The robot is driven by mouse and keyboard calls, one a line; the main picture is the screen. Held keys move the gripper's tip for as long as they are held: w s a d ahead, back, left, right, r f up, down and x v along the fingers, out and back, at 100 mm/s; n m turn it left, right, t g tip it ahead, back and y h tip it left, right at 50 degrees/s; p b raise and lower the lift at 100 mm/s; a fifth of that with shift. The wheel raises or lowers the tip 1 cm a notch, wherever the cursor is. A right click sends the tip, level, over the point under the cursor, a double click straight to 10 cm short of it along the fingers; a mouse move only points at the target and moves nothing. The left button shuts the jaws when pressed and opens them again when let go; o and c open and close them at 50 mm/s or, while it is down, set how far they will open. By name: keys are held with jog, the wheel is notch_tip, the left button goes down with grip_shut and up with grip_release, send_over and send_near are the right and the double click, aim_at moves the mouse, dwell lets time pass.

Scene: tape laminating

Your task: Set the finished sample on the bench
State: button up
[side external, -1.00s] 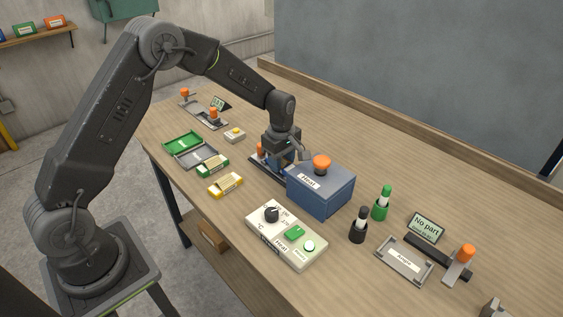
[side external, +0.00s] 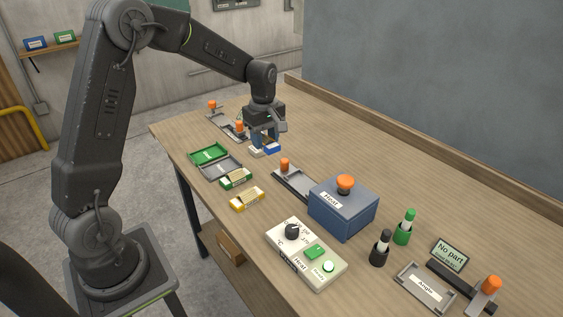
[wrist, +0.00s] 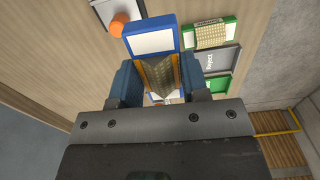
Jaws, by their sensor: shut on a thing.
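The sample (wrist: 150,42) is a flat piece with blue-edged white ends and a tan, ribbed middle strip. My gripper (wrist: 163,75) is shut on its middle, with a jaw on each side of the strip. In the side external view my gripper (side external: 264,142) points down over the far left part of the bench (side external: 330,140), and a blue end of the sample shows below the jaws. The sample appears held above the wood, though the gap is hard to judge. Part of the strip is hidden by the jaws.
Green tray (side external: 208,154) and grey tray (side external: 222,167) lie left of my gripper. Another orange-knobbed fixture (side external: 225,126) is behind.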

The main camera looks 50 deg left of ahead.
jog(key=s+d+f+m, duration=0.1)
jog(key=d+f+m, duration=0.2)
jog(key=m, duration=0.2)
jog(key=s+d+f+m, duration=0.2)
jog(key=d+f+m, duration=0.1)
jog(key=m, duration=0.2)
jog(key=s+d+f+m, duration=0.2)
jog(key=d+f+m, duration=0.1)
jog(key=m, duration=0.3)
jog(key=shift+d, duration=0.2)
jog(key=shift+s+d+f+m, duration=0.15)
jog(key=shift+d+f+m, duration=0.1)
jog(key=shift+m, duration=0.45)
jog(key=w+a+r, duration=0.1)
jog(key=w, duration=0.1)
jog(key=w+a+r, duration=0.1)
jog(key=w+a, duration=0.1)
jog(key=w, duration=0.1)
jog(key=w+a+r, duration=0.1)
jog(key=w, duration=0.2)
jog(key=shift+w+a+r, duration=0.1)
jog(key=shift+a+r, duration=0.1)
jog(key=shift+a, duration=0.05)
jog(key=w+a+r, duration=0.5)
jog(key=w+a, duration=0.1)
jog(key=w, duration=0.1)
send_over(327, 173)
notch_tip(327, 173, down, 6)
jog(key=shift+f, duration=2.25)
